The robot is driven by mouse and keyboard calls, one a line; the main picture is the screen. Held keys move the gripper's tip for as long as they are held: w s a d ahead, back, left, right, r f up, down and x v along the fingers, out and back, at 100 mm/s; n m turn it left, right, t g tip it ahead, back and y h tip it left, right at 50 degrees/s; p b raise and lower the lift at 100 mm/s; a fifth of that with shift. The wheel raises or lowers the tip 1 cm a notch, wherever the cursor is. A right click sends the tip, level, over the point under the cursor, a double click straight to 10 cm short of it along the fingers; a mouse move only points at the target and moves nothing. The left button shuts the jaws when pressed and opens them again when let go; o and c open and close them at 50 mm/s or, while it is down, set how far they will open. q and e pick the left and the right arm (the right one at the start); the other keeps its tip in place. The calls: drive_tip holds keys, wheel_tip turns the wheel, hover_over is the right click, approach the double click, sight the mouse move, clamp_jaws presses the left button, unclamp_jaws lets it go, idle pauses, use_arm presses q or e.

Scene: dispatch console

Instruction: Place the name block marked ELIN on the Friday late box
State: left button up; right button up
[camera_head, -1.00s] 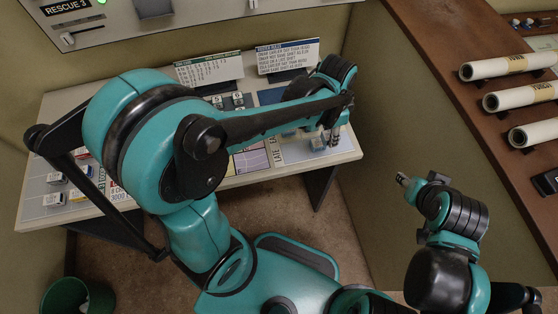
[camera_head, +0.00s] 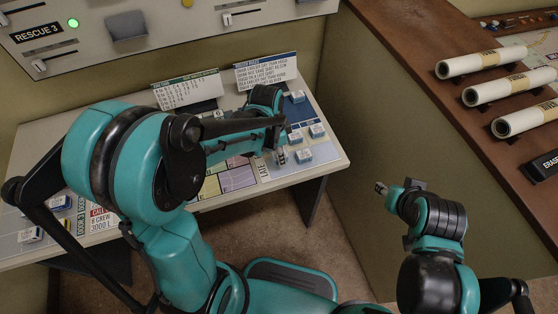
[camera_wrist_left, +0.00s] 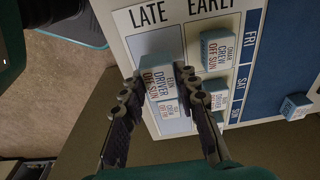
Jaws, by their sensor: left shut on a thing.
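The name block marked ELIN (camera_wrist_left: 157,78) is white-topped with blue sides and reads DRIVER, OFF SUN. It is between the fingers of my left gripper (camera_wrist_left: 163,84), which is shut on it. It is over the LATE column of the board (camera_wrist_left: 174,126), around the Friday row; I cannot tell if it touches the board. The Friday late box (camera_wrist_left: 155,42) is partly hidden by the block. In the head view my left gripper (camera_head: 281,152) is low over the board beside the LATE label. My right gripper (camera_head: 381,188) is away from the console; its fingers are too small to read.
The early column holds an OFF SUN crew block (camera_wrist_left: 215,52) and another block (camera_wrist_left: 213,98). A further block (camera_wrist_left: 295,106) stands on the blue area. Two text cards (camera_head: 266,72) stand at the board's back.

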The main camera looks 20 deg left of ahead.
use_arm(q)
wheel_tip(320, 180, down, 3)
drive_tip(key=shift+r+b, duration=0.1)
drive_tip(key=shift+b, duration=0.5)
drive_tip(key=shift+f, duration=0.4)
drive_tip(key=shift+f, duration=0.1)
drive_tip(key=o, duration=1)
drive_tip(key=shift+o, duration=0.2)
